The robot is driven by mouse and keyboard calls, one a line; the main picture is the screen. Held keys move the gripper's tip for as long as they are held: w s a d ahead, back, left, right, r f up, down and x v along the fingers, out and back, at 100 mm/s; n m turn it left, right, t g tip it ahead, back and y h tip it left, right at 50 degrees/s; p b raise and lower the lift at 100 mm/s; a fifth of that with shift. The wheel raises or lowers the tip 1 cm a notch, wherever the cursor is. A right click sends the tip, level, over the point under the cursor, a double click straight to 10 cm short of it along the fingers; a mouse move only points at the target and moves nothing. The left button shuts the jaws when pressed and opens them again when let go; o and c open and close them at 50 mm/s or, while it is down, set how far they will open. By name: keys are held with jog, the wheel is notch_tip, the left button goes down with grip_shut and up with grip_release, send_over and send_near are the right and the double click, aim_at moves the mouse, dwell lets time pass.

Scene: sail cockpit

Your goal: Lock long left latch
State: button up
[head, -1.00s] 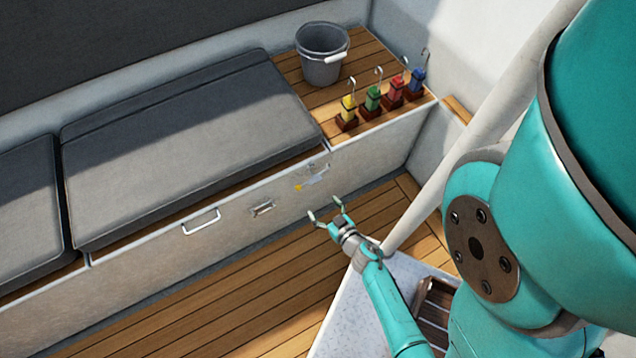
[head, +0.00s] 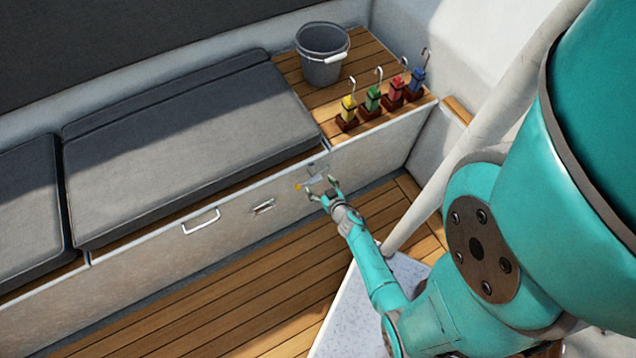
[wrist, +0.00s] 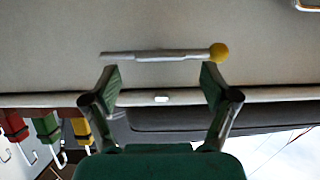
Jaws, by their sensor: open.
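The long latch is a thin pale metal bar with a yellow ball at one end. In the wrist view the latch (wrist: 150,56) lies roughly level on the pale locker front, its yellow ball (wrist: 219,52) at the right. In the head view the yellow ball of the latch (head: 298,187) shows just left of my gripper. My gripper (head: 321,187) is open and empty in front of the latch. In the wrist view the fingers of my gripper (wrist: 160,78) are spread, with the bar just beyond their tips. I cannot tell whether they touch it.
A small metal fitting (head: 262,207) and a white handle (head: 201,221) are on the locker front further left. Grey cushions (head: 185,150), a bucket (head: 322,55) and several coloured hooked blocks (head: 372,98) sit on top. The wooden floor (head: 230,300) is clear.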

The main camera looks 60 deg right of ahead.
jog(key=shift+x, duration=0.85)
jog(key=shift+r, duration=0.15)
grip_shut()
